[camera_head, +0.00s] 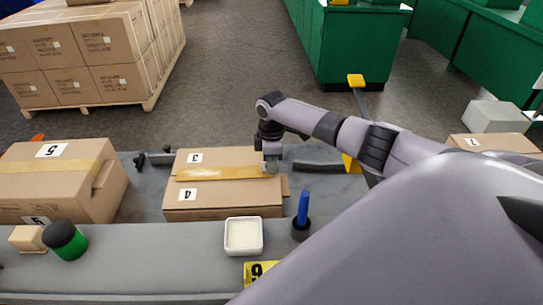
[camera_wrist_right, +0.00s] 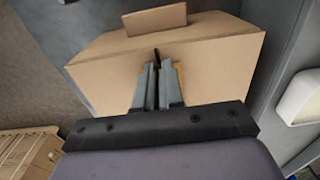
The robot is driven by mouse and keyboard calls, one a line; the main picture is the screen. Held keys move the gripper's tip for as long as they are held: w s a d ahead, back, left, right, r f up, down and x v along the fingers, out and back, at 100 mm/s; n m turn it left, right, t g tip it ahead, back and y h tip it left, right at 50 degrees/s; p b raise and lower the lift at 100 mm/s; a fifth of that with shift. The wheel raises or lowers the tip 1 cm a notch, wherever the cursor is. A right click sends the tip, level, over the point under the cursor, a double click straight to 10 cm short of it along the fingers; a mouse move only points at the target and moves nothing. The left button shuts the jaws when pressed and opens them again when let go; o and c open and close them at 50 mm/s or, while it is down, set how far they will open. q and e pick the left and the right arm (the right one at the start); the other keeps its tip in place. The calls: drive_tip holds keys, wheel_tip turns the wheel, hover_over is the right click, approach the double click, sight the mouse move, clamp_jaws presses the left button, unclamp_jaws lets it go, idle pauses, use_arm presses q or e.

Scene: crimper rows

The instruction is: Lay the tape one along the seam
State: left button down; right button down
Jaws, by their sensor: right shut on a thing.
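A cardboard box (camera_head: 225,197) with labels 3 and 4 lies on the grey bench. A strip of yellow-brown tape (camera_head: 215,174) runs left to right across its top, along the line between the two labelled halves. My right gripper (camera_head: 270,168) is at the strip's right end, low over the box's right edge, shut on the tape. In the right wrist view, the gripper's fingers (camera_wrist_right: 158,68) are nearly together against the box (camera_wrist_right: 215,70), and only small yellowish bits show beside them. My left gripper is not in view.
Another box (camera_head: 50,190) with label 5 stands to the left. In front are a dark-lidded green jar (camera_head: 66,240), a white square dish (camera_head: 243,236) and a blue pen in a dark holder (camera_head: 302,212). A loaded pallet (camera_head: 95,55) and green cabinets (camera_head: 360,45) stand behind.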

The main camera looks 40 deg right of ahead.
drive_tip(key=c, duration=1.2)
unclamp_jaws()
drive_tip(key=shift+o, duration=0.2)
wheel_tip(320, 180, up, 7)
